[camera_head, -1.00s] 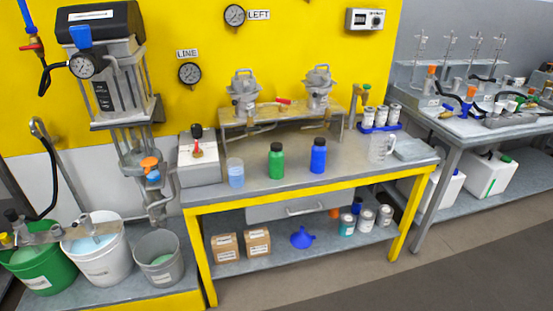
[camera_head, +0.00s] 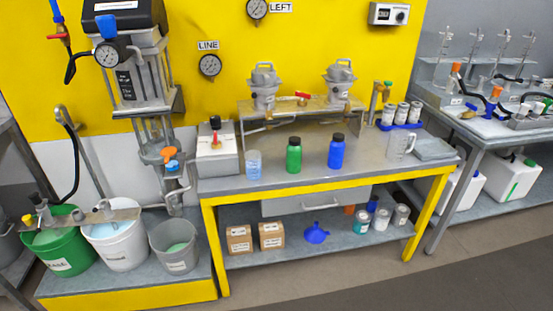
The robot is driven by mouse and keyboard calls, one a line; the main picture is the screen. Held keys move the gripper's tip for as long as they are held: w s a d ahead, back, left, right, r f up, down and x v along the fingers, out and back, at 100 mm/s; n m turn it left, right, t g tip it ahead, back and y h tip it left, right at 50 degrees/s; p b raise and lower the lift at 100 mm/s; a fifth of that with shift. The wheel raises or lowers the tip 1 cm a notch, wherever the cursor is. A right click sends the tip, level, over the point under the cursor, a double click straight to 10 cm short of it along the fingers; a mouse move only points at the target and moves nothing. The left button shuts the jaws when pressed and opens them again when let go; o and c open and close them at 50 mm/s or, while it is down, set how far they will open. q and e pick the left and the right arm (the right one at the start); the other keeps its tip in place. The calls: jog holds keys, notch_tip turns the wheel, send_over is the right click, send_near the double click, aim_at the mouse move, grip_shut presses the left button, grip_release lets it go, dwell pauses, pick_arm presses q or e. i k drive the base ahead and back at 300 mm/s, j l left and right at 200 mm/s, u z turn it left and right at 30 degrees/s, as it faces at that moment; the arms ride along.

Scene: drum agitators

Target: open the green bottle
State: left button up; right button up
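The green bottle (camera_head: 293,156) stands upright on the grey top of the yellow-framed workbench (camera_head: 325,187). Its dark cap (camera_head: 294,141) is on. A blue bottle (camera_head: 336,151) with a dark cap stands to its right. A beaker of light blue liquid (camera_head: 253,166) stands to its left. Neither of my grippers shows in the head view.
A clear jug (camera_head: 399,146) and a grey tray (camera_head: 434,150) are at the right end. Buckets (camera_head: 115,246) stand on a low platform at left. Grey floor (camera_head: 400,285) in front is clear.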

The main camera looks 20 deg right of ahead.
aim_at(294, 153)
jog(key=l+u, duration=0.35)
jog(key=i+l+u, duration=0.1)
jog(key=u, duration=0.25)
jog(key=l+u, duration=0.35)
